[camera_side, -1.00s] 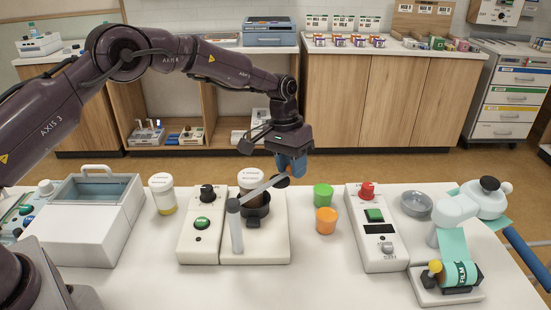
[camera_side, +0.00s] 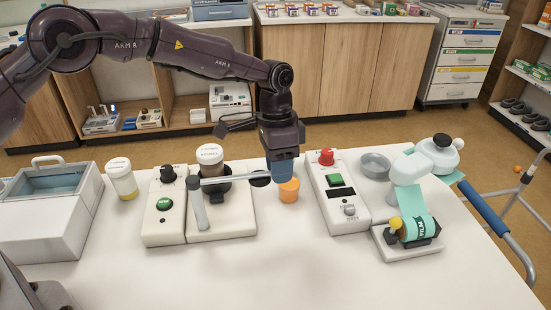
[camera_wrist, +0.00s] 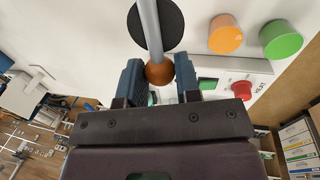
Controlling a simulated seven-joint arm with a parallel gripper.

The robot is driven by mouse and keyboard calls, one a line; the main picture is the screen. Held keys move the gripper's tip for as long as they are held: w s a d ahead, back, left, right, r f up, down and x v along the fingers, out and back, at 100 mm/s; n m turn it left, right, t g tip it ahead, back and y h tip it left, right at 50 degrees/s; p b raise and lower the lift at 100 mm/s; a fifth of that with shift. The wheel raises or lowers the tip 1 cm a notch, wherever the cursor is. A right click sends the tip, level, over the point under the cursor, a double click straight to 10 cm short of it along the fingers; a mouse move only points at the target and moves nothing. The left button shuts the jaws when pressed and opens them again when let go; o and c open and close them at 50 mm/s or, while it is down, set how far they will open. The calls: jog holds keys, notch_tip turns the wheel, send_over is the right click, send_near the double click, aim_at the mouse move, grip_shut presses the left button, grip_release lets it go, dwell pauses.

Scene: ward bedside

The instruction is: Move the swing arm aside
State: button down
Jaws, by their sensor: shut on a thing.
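The swing arm (camera_side: 230,179) is a grey bar on an upright post (camera_side: 198,205) at the left of a white base (camera_side: 225,220). The bar (camera_wrist: 149,28) carries an orange-brown knob (camera_wrist: 158,72) in the wrist view. My gripper (camera_side: 281,172) is shut on this knob, which sits between the blue fingers (camera_wrist: 160,80).
A white-capped jar (camera_side: 210,154) stands at the holder. A control box (camera_side: 340,200) with a red knob stands to the right. The front table is clear.

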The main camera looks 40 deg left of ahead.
jog(key=shift+s+d, duration=0.25)
jog(key=c, duration=0.8)
grip_release()
jog(key=shift+w+a+r, duration=0.1)
jog(key=shift+r, duration=0.05)
jog(key=r, duration=0.4)
jog(key=w+a+r, duration=0.1)
jog(key=r, duration=0.7)
jog(key=shift+w+a+r, duration=0.25)
jog(key=shift+w+a, duration=0.05)
jog(key=shift+a, duration=0.05)
jog(key=s+a+r+n+t, duration=0.2)
jog(key=s+a, duration=0.3)
jog(key=s, duration=0.5)
jog(key=s+a+r+n+t+y, duration=0.1)
jog(key=s+a+r+n+t, duration=0.1)
jog(key=s+a, duration=0.4)
jog(key=s+a+r+n+t, duration=0.3)
jog(key=s+a+r+n, duration=0.1)
jog(key=s, duration=1.1)
jog(key=shift+s+a+y, duration=0.3)
jog(key=shift+s+a, duration=0.1)
jog(key=shift+a, duration=0.4)
